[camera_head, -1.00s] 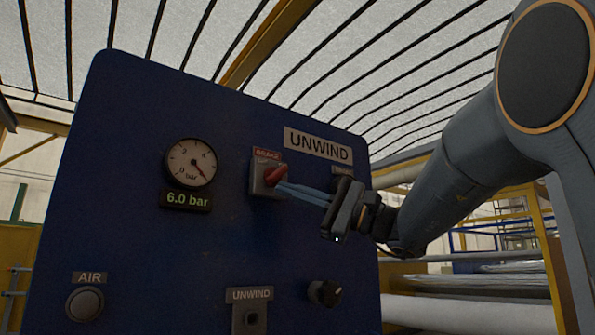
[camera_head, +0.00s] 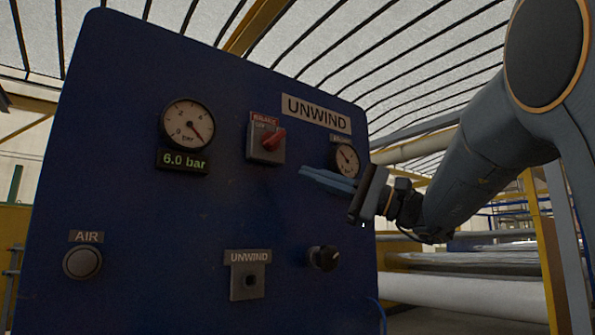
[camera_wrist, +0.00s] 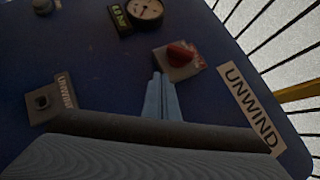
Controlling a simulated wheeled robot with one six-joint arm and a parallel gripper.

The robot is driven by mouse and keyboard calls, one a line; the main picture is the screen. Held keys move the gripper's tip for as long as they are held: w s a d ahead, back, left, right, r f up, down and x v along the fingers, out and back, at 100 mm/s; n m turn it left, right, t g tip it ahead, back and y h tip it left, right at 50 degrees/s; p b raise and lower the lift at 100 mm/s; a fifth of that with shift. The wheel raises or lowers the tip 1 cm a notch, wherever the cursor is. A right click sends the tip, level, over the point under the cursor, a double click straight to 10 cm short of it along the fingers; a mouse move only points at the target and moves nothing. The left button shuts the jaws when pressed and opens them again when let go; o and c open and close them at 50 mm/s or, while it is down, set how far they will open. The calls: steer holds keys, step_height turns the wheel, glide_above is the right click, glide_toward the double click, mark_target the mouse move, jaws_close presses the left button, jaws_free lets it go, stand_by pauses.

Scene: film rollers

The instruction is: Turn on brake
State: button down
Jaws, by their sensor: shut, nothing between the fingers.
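The brake switch is a red knob (camera_head: 273,140) on a grey plate (camera_head: 260,154) under a small red label, on the blue UNWIND panel (camera_head: 200,235). Its handle slants up to the right in the head view. The red knob also shows in the wrist view (camera_wrist: 181,54), just beyond the fingertips. My gripper (camera_head: 303,172) is to the right of and below the knob, apart from it. Its blue fingers are together with nothing between them, pointing toward the panel. They also show in the wrist view (camera_wrist: 157,75).
A pressure gauge (camera_head: 187,123) sits above a 6.0 bar readout (camera_head: 183,161) at left. A second gauge (camera_head: 345,160) is just behind my gripper. Below are the AIR button (camera_head: 82,262), an UNWIND socket (camera_head: 248,281) and a black knob (camera_head: 324,257). The panel's middle is bare.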

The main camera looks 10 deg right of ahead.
steer(key=f+v, duration=0.1)
steer(key=v, duration=0.5)
steer(key=shift+s+a+b, duration=0.2)
steer(key=shift+s+b, duration=0.05)
steer(key=shift+b, duration=0.1)
steer(key=s+a+f+g+h+p, duration=0.1)
steer(key=a+f+g+h+p, duration=0.15)
steer(key=f, duration=0.75)
steer(key=s+a+f+g+h+p, duration=0.15)
steer(key=a+f+h, duration=0.25)
steer(key=f, duration=0.7)
steer(key=s+a+f+g+h+p, duration=0.1)
steer(key=s+a+f+g+h, duration=0.15)
steer(key=f, duration=0.75)
steer(key=s+d+f+n+g+h+p, duration=0.1)
steer(key=s+d+f+n+h+p, duration=0.1)
steer(key=s+d+f+n+h, duration=0.2)
steer(key=s+d+f+n+g+h+p, duration=0.1)
steer(key=s+d+f+n+h+p, duration=0.1)
steer(key=s+d+f+n+h, duration=0.2)
steer(key=shift+s+f+n+g+h+p, duration=0.35)
steer(key=shift+s+f+n+h, duration=0.95)
steer(key=shift+s+f, duration=3.3)
steer(key=shift+w+f+m+h, duration=0.4)
steer(key=shift+w+f, duration=0.45)
steer(key=shift+w, duration=0.05)
